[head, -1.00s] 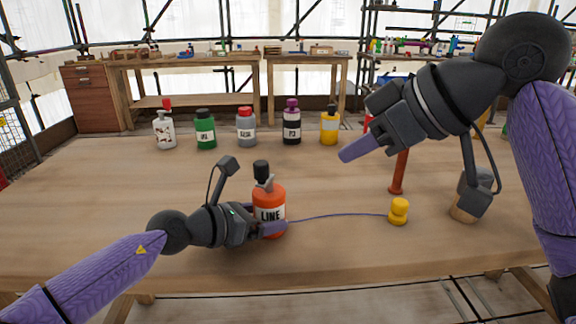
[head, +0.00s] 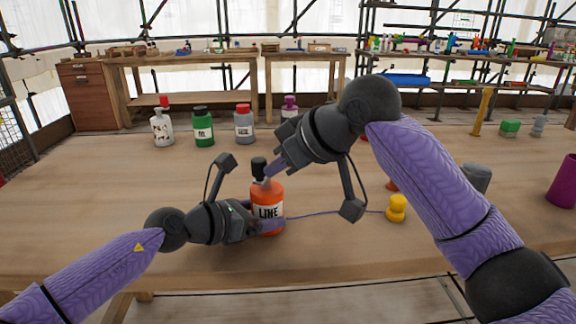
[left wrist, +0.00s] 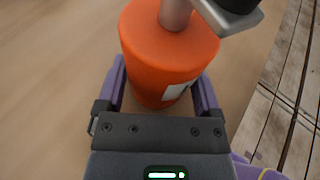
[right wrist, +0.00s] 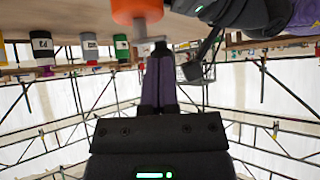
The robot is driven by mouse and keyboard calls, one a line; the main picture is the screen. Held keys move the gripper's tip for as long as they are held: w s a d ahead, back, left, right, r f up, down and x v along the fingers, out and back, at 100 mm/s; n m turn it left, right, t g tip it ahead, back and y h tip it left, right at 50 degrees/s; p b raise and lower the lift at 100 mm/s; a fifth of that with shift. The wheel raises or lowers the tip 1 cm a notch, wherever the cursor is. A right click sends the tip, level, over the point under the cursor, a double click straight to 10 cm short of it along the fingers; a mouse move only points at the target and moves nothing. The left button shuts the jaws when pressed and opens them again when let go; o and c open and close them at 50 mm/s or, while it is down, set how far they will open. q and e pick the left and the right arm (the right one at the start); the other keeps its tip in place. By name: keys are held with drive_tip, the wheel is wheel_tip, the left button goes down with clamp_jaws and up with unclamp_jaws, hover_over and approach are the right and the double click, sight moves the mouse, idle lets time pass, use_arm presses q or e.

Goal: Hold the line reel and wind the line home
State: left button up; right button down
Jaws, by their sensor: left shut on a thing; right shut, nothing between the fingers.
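The orange line reel (head: 267,205), labelled LINE, stands upright on the table. Its grey crank with a black knob (head: 259,165) is on top. My left gripper (head: 270,226) is shut around the reel's body; the left wrist view shows a finger on each side of the reel (left wrist: 160,50). A thin blue line (head: 315,215) runs right from the reel to a yellow bobbin-like piece (head: 397,207). My right gripper (head: 273,170) is shut and empty, its tips close beside the crank. In the right wrist view its tips (right wrist: 160,52) are near the reel's grey metal part; contact is unclear.
White (head: 162,128), green (head: 203,128) and grey (head: 244,126) bottles stand at the back left. A purple-capped bottle (head: 289,104) is partly behind my right arm. A grey cup-like piece (head: 477,178) and purple container (head: 564,182) stand right. The front left tabletop is clear.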

sight(254, 172)
idle(0.3)
drive_tip(key=shift+s+a+m+t+h, duration=0.15)
drive_tip(key=shift+m+t+h, duration=0.3)
drive_tip(key=shift+m, duration=0.35)
drive_tip(key=shift+a+m+t+h, duration=0.1)
drive_tip(key=shift+m+t+h, duration=0.25)
drive_tip(key=shift+m, duration=0.25)
drive_tip(key=shift+a+m+t+h, duration=0.7)
drive_tip(key=shift+a+m+h, duration=0.6)
drive_tip(key=shift+m, duration=0.4)
drive_tip(key=shift+w+a+m+h, duration=0.15)
drive_tip(key=shift+a+m+h, duration=0.15)
drive_tip(key=shift+m+h, duration=0.8)
drive_tip(key=shift+w+a+m+h, duration=0.1)
drive_tip(key=shift+a+m+h, duration=0.15)
drive_tip(key=shift+m+h, duration=0.85)
drive_tip(key=shift+w+a+m+h, duration=0.15)
drive_tip(key=shift+a+m+h, duration=0.15)
drive_tip(key=shift+m+h, duration=0.8)
drive_tip(key=shift+m+y, duration=0.3)
